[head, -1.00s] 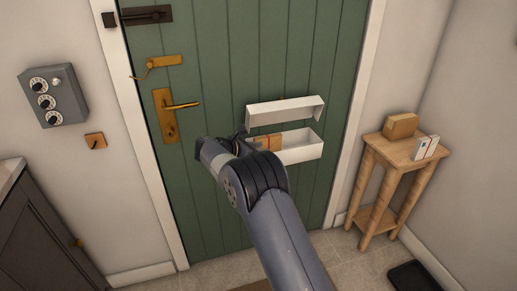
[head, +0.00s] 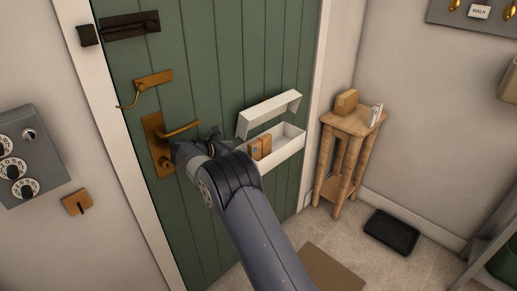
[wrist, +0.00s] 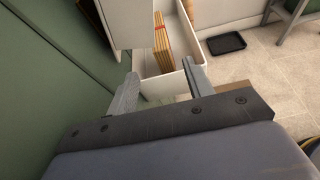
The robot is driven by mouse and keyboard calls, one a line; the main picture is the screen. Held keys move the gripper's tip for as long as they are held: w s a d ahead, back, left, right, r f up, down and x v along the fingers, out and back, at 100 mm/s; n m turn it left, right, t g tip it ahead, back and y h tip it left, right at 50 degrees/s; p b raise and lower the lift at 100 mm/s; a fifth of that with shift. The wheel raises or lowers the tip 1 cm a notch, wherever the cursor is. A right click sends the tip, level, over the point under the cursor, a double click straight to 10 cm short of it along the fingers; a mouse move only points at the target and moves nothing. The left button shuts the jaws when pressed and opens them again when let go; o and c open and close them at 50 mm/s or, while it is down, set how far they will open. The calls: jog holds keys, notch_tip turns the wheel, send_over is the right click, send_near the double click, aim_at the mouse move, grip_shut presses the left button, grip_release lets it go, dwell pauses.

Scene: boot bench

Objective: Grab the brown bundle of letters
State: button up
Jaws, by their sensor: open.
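The brown bundle of letters (head: 260,147) stands on edge inside an open white letter box (head: 290,148) on the green door. In the wrist view the bundle (wrist: 162,42) shows as several thin brown edges with a red band, near the middle of the white box (wrist: 205,72). My gripper (head: 213,141) is at the left end of the box in the head view. In the wrist view my gripper (wrist: 160,78) has its two fingers apart, with the bundle beyond and between their tips. Nothing is held.
The raised white lid (head: 268,114) hangs over the box, and its panel is close to my left finger in the wrist view. A brass door handle (head: 180,130) is left of my gripper. A wooden stand (head: 350,125) with a parcel is at right, and a dark tray (head: 391,232) lies on the floor.

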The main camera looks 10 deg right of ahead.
aim_at(249, 146)
jog(key=x, duration=0.3)
jog(key=shift+s, duration=0.1)
jog(key=shift+p+x, duration=0.3)
jog(key=shift+x, duration=2.4)
jog(key=shift+d+r, duration=0.1)
jog(key=shift+r, duration=0.05)
jog(key=shift+c, duration=0.3)
grip_shut()
